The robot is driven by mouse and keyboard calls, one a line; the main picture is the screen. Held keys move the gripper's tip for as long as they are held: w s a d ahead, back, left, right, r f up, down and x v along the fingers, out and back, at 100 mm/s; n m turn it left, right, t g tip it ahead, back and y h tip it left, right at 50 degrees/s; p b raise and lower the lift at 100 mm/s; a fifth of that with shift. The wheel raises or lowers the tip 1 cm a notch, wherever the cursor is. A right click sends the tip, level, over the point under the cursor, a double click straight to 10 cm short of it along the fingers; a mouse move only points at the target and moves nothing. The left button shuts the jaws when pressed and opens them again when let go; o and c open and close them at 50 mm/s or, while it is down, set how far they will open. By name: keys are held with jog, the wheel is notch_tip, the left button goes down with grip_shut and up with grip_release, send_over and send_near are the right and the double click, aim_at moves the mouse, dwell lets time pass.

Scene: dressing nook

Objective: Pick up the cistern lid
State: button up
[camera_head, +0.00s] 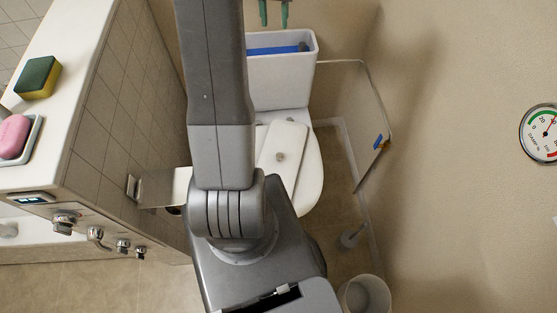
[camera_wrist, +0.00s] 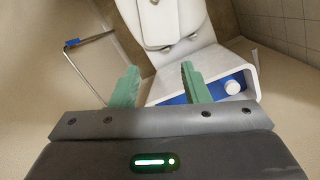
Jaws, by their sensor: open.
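The cistern lid (camera_head: 288,140) is a white slab with a small grey knob. It lies on the closed toilet seat cover (camera_head: 312,172), and my arm hides part of the seat's left side. The lid also shows at the top of the wrist view (camera_wrist: 158,28). The open cistern (camera_head: 284,82) stands behind the seat, with blue inside and a white round part seen in the wrist view. My gripper (camera_head: 273,22) has green fingers, open and empty, beyond the cistern's back edge in the head view. Its fingers (camera_wrist: 158,70) also show open in the wrist view, apart from the lid.
A tiled ledge with a sponge (camera_head: 38,77) and pink soap (camera_head: 12,136) is at left. A metal holder (camera_head: 160,189) juts out beside the toilet. A thin rail (camera_head: 374,165) with a blue piece, a toilet brush (camera_head: 352,237) and a bin (camera_head: 365,296) are at right.

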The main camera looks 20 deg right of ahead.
jog(key=shift+o, duration=1.4)
jog(key=shift+f, duration=0.1)
jog(key=n+t+b, duration=0.2)
jog(key=n+b, duration=0.8)
jog(key=b, duration=1.7)
send_over(280, 155)
notch_tip(280, 155, down, 39)
notch_tip(280, 155, down, 13)
jog(key=b, duration=0.3)
jog(key=shift+a+f, duration=0.1)
jog(key=shift+f, duration=0.1)
grip_shut()
